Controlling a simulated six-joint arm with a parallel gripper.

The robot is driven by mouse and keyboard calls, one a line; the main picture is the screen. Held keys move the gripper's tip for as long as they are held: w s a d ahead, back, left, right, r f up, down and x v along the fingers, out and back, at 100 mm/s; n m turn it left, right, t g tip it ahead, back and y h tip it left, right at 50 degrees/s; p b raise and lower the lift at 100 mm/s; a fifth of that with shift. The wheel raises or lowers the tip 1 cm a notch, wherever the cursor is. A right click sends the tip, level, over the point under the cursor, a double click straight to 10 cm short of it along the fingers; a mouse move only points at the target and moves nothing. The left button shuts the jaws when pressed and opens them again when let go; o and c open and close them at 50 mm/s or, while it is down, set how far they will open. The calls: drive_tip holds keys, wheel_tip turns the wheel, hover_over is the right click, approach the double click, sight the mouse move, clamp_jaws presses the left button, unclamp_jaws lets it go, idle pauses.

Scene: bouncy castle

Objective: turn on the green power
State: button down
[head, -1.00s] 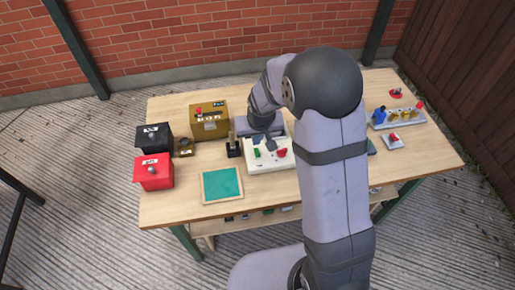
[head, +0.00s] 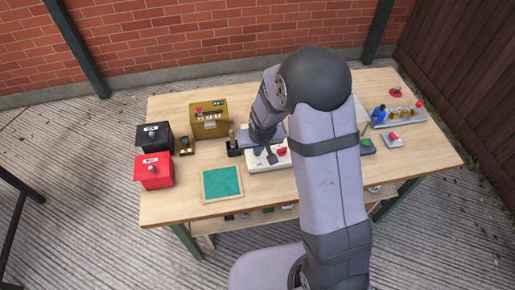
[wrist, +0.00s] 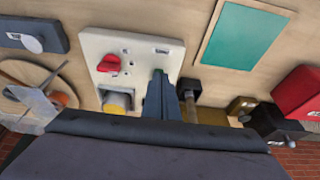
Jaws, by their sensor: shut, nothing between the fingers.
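A white control panel (head: 256,167) stands on the table, partly behind my arm. It also shows in the wrist view (wrist: 140,45). Its red knob (head: 282,151) is to the right in the head view and also shows in the wrist view (wrist: 108,63). My gripper (wrist: 160,78) is shut and empty, pointing down at the panel. A little green of the green switch (wrist: 157,72) shows right at the fingertips; I cannot tell whether they touch it. In the head view my gripper (head: 270,158) hides the switch, and its position cannot be read.
A dark lever box (head: 234,147) stands close left of the panel. A green board (head: 222,183) lies in front-left. Red (head: 154,172) and black (head: 154,138) boxes and a brass box (head: 209,120) stand further left. A green-topped dark box (head: 367,145) is at right.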

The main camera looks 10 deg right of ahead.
drive_tip(key=shift+s+f, duration=0.2)
drive_tip(key=shift+s+f+b, duration=0.15)
drive_tip(key=shift+f+b, duration=0.1)
drive_tip(key=shift+b, duration=0.25)
drive_tip(key=shift+s+f+b, duration=0.15)
drive_tip(key=shift+f+b, duration=0.05)
drive_tip(key=shift+b, duration=0.15)
drive_tip(key=shift+r, duration=0.15)
drive_tip(key=shift+p, duration=0.3)
drive_tip(key=shift+w+r, duration=0.15)
drive_tip(key=shift+w, duration=0.15)
drive_tip(key=shift+w+r+p, duration=0.1)
drive_tip(key=shift+w+p, duration=0.3)
drive_tip(key=shift+w, duration=0.05)
